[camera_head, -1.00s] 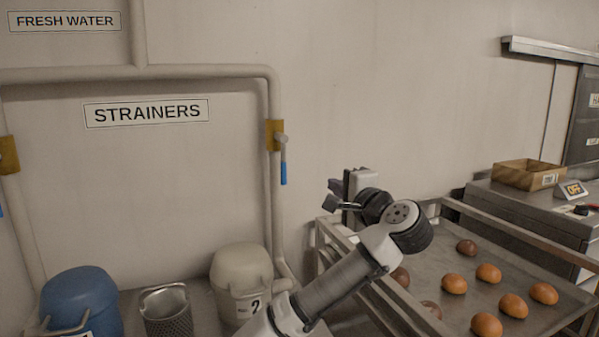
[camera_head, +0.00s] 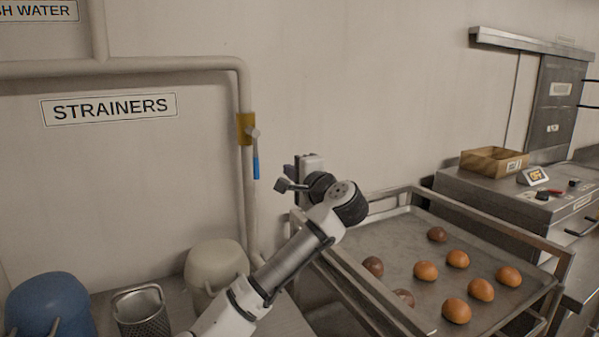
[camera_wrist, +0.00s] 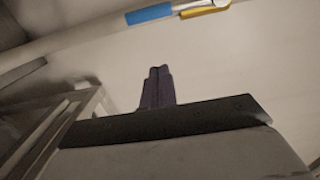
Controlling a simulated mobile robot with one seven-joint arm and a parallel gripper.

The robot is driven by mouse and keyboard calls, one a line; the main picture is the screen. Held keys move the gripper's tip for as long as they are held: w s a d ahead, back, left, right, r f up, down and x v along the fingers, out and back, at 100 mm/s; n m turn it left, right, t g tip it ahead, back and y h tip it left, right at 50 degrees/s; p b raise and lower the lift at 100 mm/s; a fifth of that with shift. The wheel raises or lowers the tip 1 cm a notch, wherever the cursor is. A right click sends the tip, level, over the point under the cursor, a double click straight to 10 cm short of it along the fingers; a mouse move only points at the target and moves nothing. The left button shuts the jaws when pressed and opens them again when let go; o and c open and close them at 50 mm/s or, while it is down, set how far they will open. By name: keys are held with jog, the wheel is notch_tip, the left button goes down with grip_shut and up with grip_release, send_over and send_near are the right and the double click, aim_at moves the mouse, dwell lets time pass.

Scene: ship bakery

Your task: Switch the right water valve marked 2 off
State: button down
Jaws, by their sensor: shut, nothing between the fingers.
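The right water valve has a yellow body (camera_head: 245,128) on the vertical pipe above the cream strainer. Its blue handle (camera_head: 256,167) hangs straight down, along the pipe. In the wrist view the blue handle (camera_wrist: 150,14) and part of the yellow body (camera_wrist: 206,11) show at the top edge, beyond the fingers. My gripper (camera_head: 287,178) is to the right of the handle and slightly lower in the head view, apart from it. Its fingers (camera_wrist: 157,86) are together and empty in the wrist view.
A cream strainer (camera_head: 214,266), a metal basket (camera_head: 139,308) and a blue strainer (camera_head: 50,303) stand below the pipes. A rack with a tray (camera_head: 385,238) of buns is right of my arm. A counter (camera_head: 470,190) with a box (camera_head: 493,160) stands farther right. The wall by the valve is clear.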

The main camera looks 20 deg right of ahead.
aim_at(254, 154)
jog(key=w+a, duration=0.3)
jog(key=a, duration=0.1)
jog(key=shift+w, duration=0.3)
jog(key=shift+a, duration=0.1)
jog(key=shift+a+f+m, duration=0.1)
jog(key=shift+a+m, duration=0.1)
jog(key=shift+m, duration=0.2)
jog(key=shift+a, duration=0.1)
